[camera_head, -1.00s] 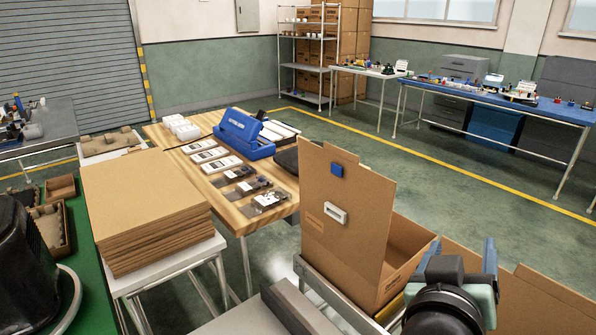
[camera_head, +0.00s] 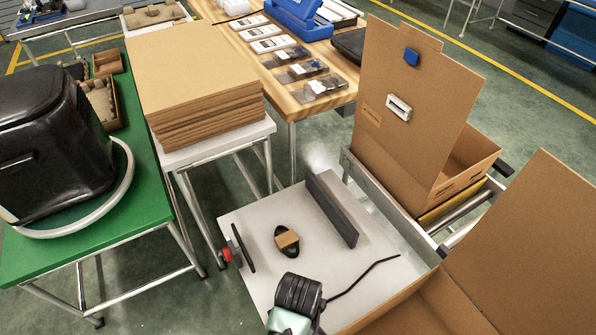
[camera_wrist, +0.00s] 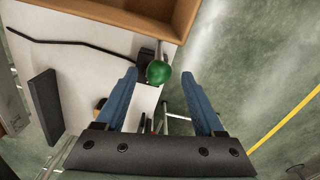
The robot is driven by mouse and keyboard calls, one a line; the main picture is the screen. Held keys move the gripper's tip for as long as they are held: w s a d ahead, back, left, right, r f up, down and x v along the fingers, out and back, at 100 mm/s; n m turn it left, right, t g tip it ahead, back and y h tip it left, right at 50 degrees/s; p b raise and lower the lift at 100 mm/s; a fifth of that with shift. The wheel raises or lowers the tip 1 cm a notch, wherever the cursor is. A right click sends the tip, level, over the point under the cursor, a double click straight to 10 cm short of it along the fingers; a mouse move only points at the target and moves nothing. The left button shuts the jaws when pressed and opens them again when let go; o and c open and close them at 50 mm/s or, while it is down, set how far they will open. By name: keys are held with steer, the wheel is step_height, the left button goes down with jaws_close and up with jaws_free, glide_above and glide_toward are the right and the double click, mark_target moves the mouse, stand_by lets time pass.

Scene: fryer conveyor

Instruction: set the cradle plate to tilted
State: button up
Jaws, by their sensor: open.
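A pale flat plate (camera_head: 340,268), which I take to be the cradle plate, lies in front of me in the head view. It looks about level. A dark upright bar (camera_head: 331,210) stands on it. The plate also shows at the left of the wrist view (camera_wrist: 85,68). A round green knob (camera_wrist: 158,72) on a dark mount is near the plate's edge; I do not see it in the head view. My gripper (camera_wrist: 159,75) is open, its blue fingers on either side of the knob in the picture. I cannot tell whether they touch it.
A black oval piece with a brown block (camera_head: 288,239) sits on the plate, near a red knob (camera_head: 227,254). An open cardboard box (camera_head: 425,105) stands beyond; another cardboard wall (camera_head: 530,240) is at right. Stacked cardboard (camera_head: 195,65) and a black appliance (camera_head: 50,140) are left.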

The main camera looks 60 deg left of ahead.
step_height(320, 180, down, 8)
steer(key=b, duration=0.1)
steer(key=shift+c, duration=0.2)
steer(key=shift+r, duration=0.1)
jaws_close()
stand_by(1.3)
